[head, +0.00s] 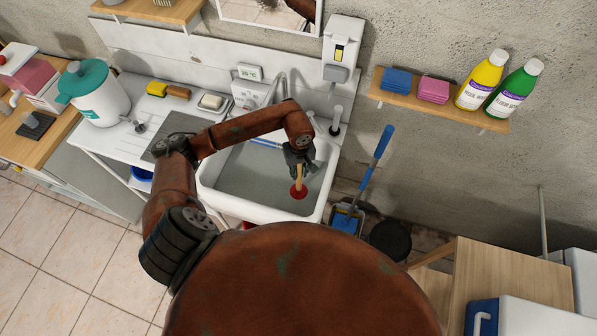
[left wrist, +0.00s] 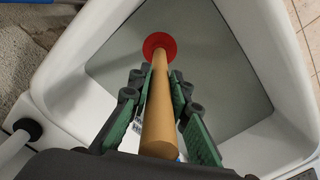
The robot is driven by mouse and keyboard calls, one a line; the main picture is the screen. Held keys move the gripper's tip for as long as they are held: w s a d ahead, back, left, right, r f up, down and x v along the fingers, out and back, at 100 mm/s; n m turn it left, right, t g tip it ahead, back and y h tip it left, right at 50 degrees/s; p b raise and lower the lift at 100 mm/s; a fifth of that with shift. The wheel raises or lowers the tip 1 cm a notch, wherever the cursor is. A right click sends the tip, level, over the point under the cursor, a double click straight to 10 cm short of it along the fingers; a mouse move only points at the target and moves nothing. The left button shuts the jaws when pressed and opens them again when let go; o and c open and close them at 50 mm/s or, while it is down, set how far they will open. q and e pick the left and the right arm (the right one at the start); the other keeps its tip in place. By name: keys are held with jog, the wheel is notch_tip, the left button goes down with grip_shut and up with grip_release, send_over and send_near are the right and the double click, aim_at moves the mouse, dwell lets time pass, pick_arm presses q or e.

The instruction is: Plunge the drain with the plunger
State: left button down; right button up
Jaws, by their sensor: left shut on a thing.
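The plunger has a red cup (head: 299,191) and a wooden handle (left wrist: 158,108). My left gripper (head: 299,157) is over the sink and shut on the handle. The left wrist view shows its green-padded fingers (left wrist: 157,100) on both sides of the handle. The red cup (left wrist: 160,46) points down into the white sink basin (head: 228,171), toward its right side. I cannot tell whether the cup touches the basin floor. The drain is not visible; the cup may cover it. My right gripper is not in view.
A faucet (head: 278,88) stands behind the basin. A soap dish (head: 211,102) and a teal-lidded jug (head: 93,92) are on the counter to the left. A blue-handled broom (head: 375,158) and dark bucket (head: 391,240) stand right of the sink. A shelf (head: 440,107) holds sponges and bottles.

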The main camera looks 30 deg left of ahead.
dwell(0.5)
pick_arm(q)
jog(key=shift+r, duration=0.5)
jog(key=shift+f+b, duration=0.5)
jog(key=shift+r, duration=0.2)
dwell(0.6)
jog(key=shift+r, duration=0.45)
jog(key=shift+f+b, duration=0.65)
jog(key=shift+f, duration=0.1)
dwell(0.6)
jog(key=shift+r, duration=0.1)
